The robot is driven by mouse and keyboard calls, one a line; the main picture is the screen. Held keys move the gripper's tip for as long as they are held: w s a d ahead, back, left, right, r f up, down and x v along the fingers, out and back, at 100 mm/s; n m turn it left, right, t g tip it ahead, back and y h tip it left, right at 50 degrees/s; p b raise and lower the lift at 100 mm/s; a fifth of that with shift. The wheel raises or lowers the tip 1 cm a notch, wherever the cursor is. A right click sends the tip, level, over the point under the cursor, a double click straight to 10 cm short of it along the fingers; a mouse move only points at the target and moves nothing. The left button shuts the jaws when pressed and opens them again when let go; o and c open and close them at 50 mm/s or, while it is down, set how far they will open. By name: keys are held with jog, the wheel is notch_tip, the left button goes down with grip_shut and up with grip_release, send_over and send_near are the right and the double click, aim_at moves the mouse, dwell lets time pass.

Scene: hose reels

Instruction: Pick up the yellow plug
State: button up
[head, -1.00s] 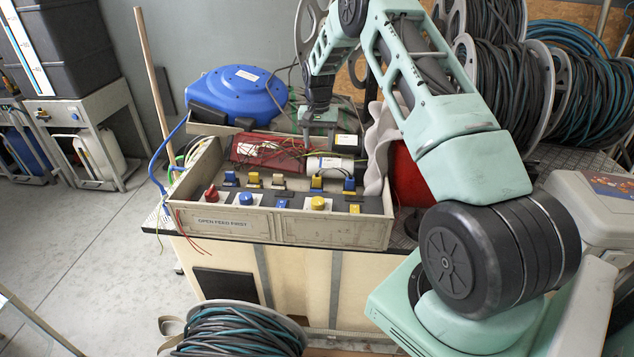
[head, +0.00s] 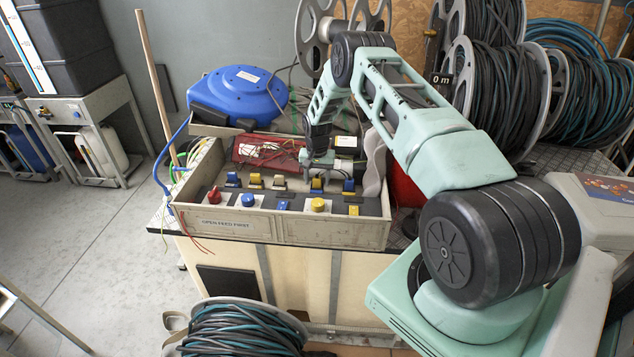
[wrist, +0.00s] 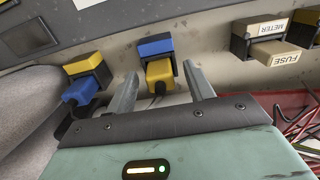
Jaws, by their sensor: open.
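The yellow plug (wrist: 160,71) sits in a blue socket (wrist: 155,46) in the wrist view. It also shows in the head view (head: 317,182), in the row along the front of the crate-like panel box (head: 225,222). My gripper (wrist: 159,72) is open, with one finger on each side of the yellow plug and a gap visible on both sides. In the head view my gripper (head: 317,165) is just behind the plug row. I cannot tell whether the fingers are deep enough around the plug.
Beside it is a blue plug (wrist: 80,91) in a yellow socket (wrist: 83,64). On the other side are beige blocks marked FUSE (wrist: 276,53) and METER (wrist: 262,28). A grey curved piece (head: 374,165), red part (head: 262,147) and loose wires lie close by in the box.

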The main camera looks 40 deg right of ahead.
jog(key=shift+f, duration=0.1)
jog(key=shift+c, duration=0.3)
jog(key=c, duration=1)
